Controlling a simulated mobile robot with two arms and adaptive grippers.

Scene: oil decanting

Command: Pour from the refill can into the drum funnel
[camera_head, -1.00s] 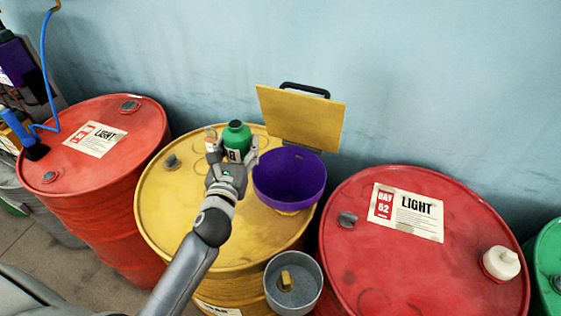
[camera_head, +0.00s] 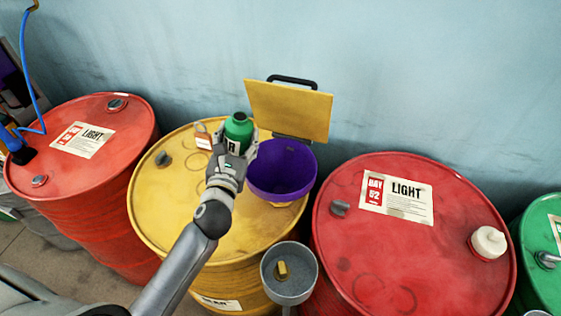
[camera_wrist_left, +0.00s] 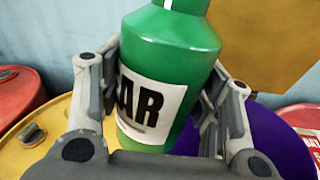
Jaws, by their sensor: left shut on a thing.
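The refill can is a green bottle (camera_head: 239,129) with a white label, held above the yellow drum (camera_head: 180,220). My left gripper (camera_head: 234,146) is shut on it; in the left wrist view the fingers press both sides of the green can (camera_wrist_left: 175,50). The can looks near upright, with a slight tilt. The purple drum funnel (camera_head: 282,172) sits on the yellow drum, just right of the can, with its yellow lid (camera_head: 289,111) standing open behind it. It also shows in the left wrist view (camera_wrist_left: 270,140). My right gripper is not in view.
Red drums stand at the left (camera_head: 95,170) and right (camera_head: 420,250), and a green drum (camera_head: 540,260) at the far right. A grey funnel-like cup (camera_head: 289,272) stands in front of the yellow drum. A pale blue wall (camera_head: 420,70) closes off the back.

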